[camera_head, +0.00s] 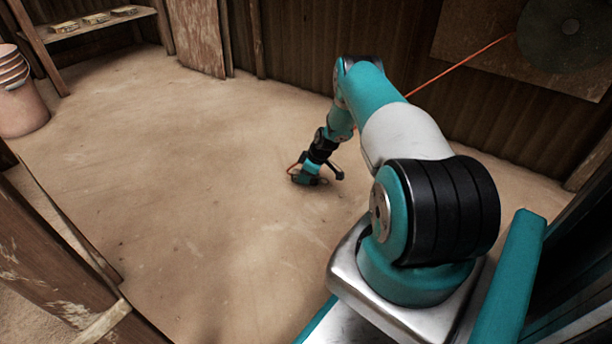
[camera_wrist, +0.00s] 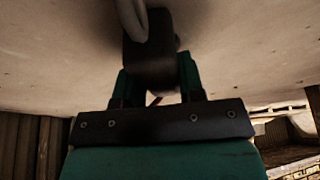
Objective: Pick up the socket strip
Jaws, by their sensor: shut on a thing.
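My gripper (camera_head: 311,178) is low over the sandy floor in the head view, at the end of my outstretched arm. In the wrist view, its two teal fingers (camera_wrist: 155,82) are shut on a dark block, which I take to be the socket strip (camera_wrist: 151,58). A pale, rounded piece shows at the block's top end. In the head view the strip is too small and covered to make out clearly. I cannot tell whether it touches the floor.
An orange cable (camera_head: 462,66) runs from the round grey disc (camera_head: 566,35) on the wall down behind my arm. Stacked buckets (camera_head: 20,100) stand at the left, near a shelf (camera_head: 95,25) with small boxes. Wooden beams (camera_head: 70,265) edge the lower left. The middle floor is clear.

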